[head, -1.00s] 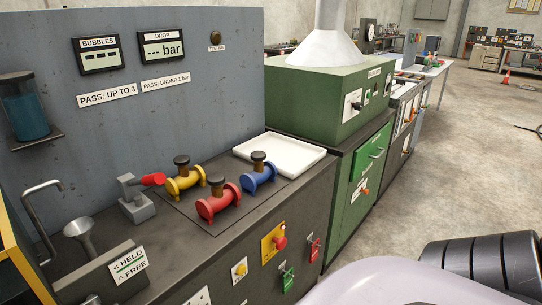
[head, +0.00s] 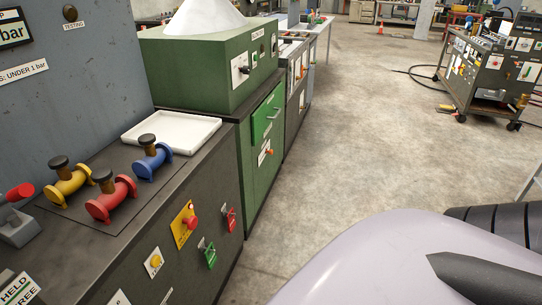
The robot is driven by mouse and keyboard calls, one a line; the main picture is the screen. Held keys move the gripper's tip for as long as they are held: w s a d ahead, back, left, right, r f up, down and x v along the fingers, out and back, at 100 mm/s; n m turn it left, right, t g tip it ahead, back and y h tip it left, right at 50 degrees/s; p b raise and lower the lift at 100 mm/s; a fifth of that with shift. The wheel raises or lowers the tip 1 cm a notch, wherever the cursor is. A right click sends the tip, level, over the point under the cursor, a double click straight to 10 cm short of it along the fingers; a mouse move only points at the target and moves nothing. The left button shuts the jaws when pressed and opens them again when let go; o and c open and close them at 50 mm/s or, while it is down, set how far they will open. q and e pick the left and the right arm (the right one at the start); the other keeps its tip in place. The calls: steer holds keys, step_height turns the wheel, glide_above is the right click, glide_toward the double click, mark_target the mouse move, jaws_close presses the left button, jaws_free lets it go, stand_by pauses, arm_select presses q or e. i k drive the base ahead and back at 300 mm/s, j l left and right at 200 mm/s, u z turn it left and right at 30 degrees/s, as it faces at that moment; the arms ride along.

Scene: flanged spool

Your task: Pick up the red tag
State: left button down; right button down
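A red tag (head: 229,220) hangs on the dark front face of the bench (head: 130,262), near its right corner. It is small, with faint marks I cannot read. A green tag (head: 210,256) hangs just left of it and a little lower. Neither of my grippers is in view, and nothing touches the red tag.
A yellow plate with a red button (head: 185,224) is left of the tags. Yellow (head: 68,186), red (head: 110,200) and blue (head: 152,162) flanged spools and a white tray (head: 170,132) are on top. A green cabinet (head: 262,150) stands beyond. The floor right is open; a cart (head: 490,75) stands farther off.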

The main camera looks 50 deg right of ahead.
mark_target(231, 222)
steer(key=z, duration=1.2)
steer(key=i+l+u, duration=0.15)
steer(key=u, duration=0.6)
steer(key=i+l+u, duration=0.2)
steer(key=l, duration=0.15)
steer(key=l+u, duration=0.25)
steer(key=i+l+u, duration=0.1)
steer(key=l, duration=0.45)
steer(key=i+l+u, duration=0.1)
steer(key=l, duration=0.45)
steer(key=i+l+u, duration=0.1)
steer(key=l, duration=0.45)
steer(key=i+l, duration=0.1)
steer(key=l, duration=0.3)
steer(key=i+l, duration=0.1)
steer(key=l, duration=0.3)
steer(key=i+l, duration=0.1)
steer(key=l, duration=0.25)
steer(key=i+l, duration=0.1)
steer(key=l, duration=0.3)
